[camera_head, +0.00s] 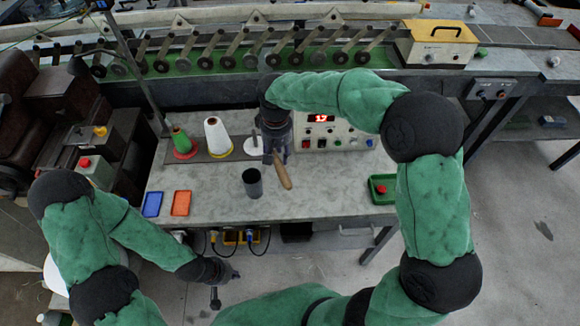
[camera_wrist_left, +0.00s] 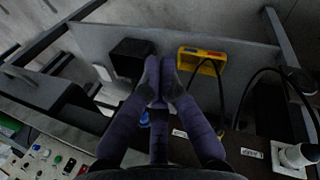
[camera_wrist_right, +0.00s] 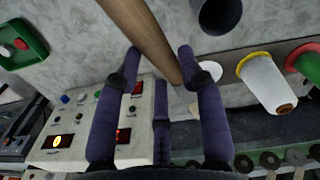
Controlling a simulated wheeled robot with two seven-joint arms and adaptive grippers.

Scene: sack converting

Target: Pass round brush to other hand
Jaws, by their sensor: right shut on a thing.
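The round brush (camera_head: 283,172) shows as a light brown wooden handle slanting down from my right gripper (camera_head: 275,155), beside a dark cup and above the grey table. In the right wrist view the handle (camera_wrist_right: 142,32) runs between the fingers of the right gripper (camera_wrist_right: 160,62), which is shut on it. The brush's bristles cannot be made out. My left gripper (camera_head: 226,284) is empty in front of the table's front edge, low and left of the brush. In the left wrist view the fingertips of the left gripper (camera_wrist_left: 159,75) are together.
The dark cup (camera_head: 252,183) stands just left of the brush. Green (camera_head: 181,143) and white (camera_head: 217,138) thread cones and a control box (camera_head: 335,132) stand behind. Blue (camera_head: 152,204) and orange (camera_head: 181,203) trays lie left; a green tray (camera_head: 382,189) lies right. The front middle tabletop is clear.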

